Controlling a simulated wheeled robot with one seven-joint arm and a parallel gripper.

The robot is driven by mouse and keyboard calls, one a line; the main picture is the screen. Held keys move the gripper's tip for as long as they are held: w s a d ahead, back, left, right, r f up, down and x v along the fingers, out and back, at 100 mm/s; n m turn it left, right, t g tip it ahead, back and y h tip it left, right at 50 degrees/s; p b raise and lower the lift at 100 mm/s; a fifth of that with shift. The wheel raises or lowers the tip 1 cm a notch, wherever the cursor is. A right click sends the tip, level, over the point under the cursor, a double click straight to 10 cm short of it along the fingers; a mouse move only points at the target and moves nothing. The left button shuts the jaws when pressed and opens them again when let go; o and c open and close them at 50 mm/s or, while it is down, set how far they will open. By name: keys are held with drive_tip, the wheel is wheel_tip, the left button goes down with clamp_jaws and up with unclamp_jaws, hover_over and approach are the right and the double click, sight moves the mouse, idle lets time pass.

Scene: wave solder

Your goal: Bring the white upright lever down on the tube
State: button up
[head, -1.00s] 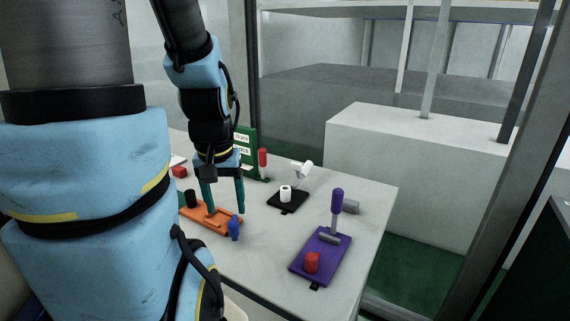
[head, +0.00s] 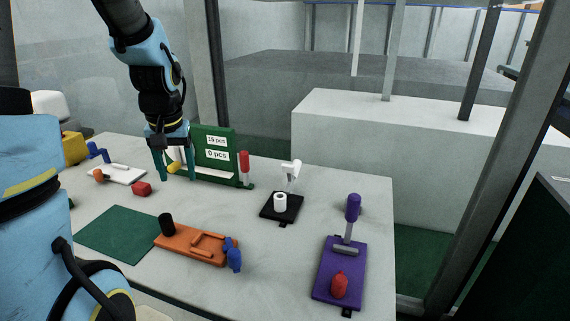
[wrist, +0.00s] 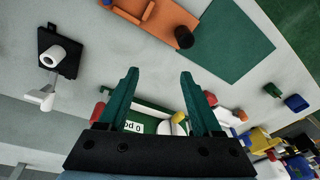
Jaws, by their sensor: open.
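The white lever (head: 291,172) stands upright, slightly tilted, at the back of a small black base (head: 270,213). The white tube (head: 280,203) stands on that base in front of the lever. In the wrist view the base (wrist: 44,38), tube (wrist: 53,58) and lever (wrist: 43,98) are at the left, clear of the fingers. My gripper (head: 177,167) is open in front of the green sign board, well to the left of the lever. Its teal fingers also show in the wrist view (wrist: 158,76), with nothing gripped between them.
A green board (head: 214,146) with a red-handled post (head: 244,166) stands between my gripper and the lever. An orange fixture (head: 190,245) and a purple fixture (head: 328,285) with an upright handle lie nearer. A red block (head: 141,189) and green mat (head: 115,231) are at left.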

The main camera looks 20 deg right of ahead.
drive_tip(key=w+d+f+m+b, duration=0.1)
drive_tip(key=w+d, duration=0.4)
drive_tip(key=d, duration=0.3)
drive_tip(key=m+t+b, duration=0.2)
drive_tip(key=m+t, duration=0.1)
drive_tip(key=m, duration=0.1)
approach(298, 162)
drive_tip(key=f, duration=0.1)
drive_tip(key=shift+h, duration=0.3)
drive_tip(key=x, duration=0.3)
drive_tip(key=p+x, duration=0.1)
drive_tip(key=x, duration=0.3)
drive_tip(key=p+x, duration=0.1)
drive_tip(key=x, duration=0.2)
drive_tip(key=shift+w+a+f, duration=0.15)
drive_tip(key=shift+w+a, duration=0.1)
drive_tip(key=shift+w, duration=0.15)
clamp_jaws()
